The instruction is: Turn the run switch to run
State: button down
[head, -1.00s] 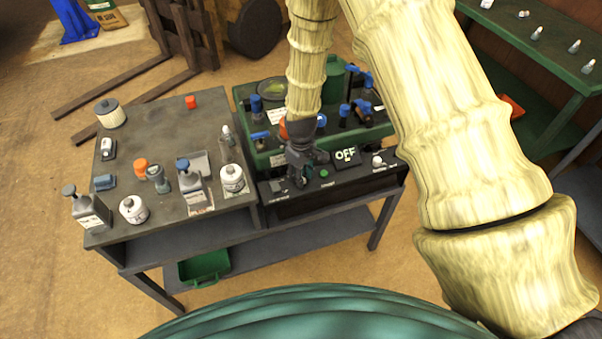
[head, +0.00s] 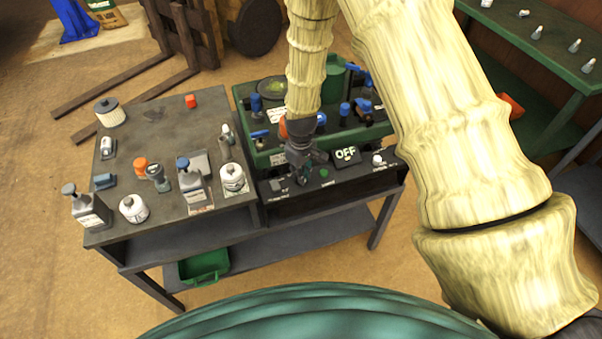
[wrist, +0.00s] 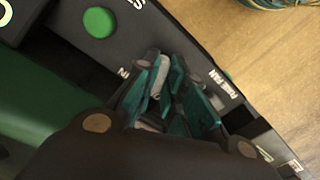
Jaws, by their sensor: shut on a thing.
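The dark control panel (head: 345,180) runs along the front of the green machine on the right bench. My gripper (head: 304,178) is at the panel's left part, pointing down, left of a green button (head: 324,173). In the wrist view my gripper's teal fingers (wrist: 172,95) are closed around a small light-grey lever, which I take for the run switch (wrist: 161,76). The green button (wrist: 99,22) shows at upper left there. In the head view my gripper hides the switch, and its exact angle is unclear.
The green machine (head: 276,158) with blue-handled parts stands right behind the panel, close to my gripper. A white knob (head: 377,160) is at the panel's right. The left table (head: 165,145) holds several bottles and small parts. A green bin (head: 204,268) sits below.

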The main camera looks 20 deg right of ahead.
jog(key=m, duration=1)
jog(key=shift+w+m, duration=0.1)
jog(key=shift+m, duration=0.2)
dwell(0.4)
jog(key=c, duration=1.5)
grip_release()
notch_tip(320, 180, up, 12)
jog(key=shift+f, duration=0.1)
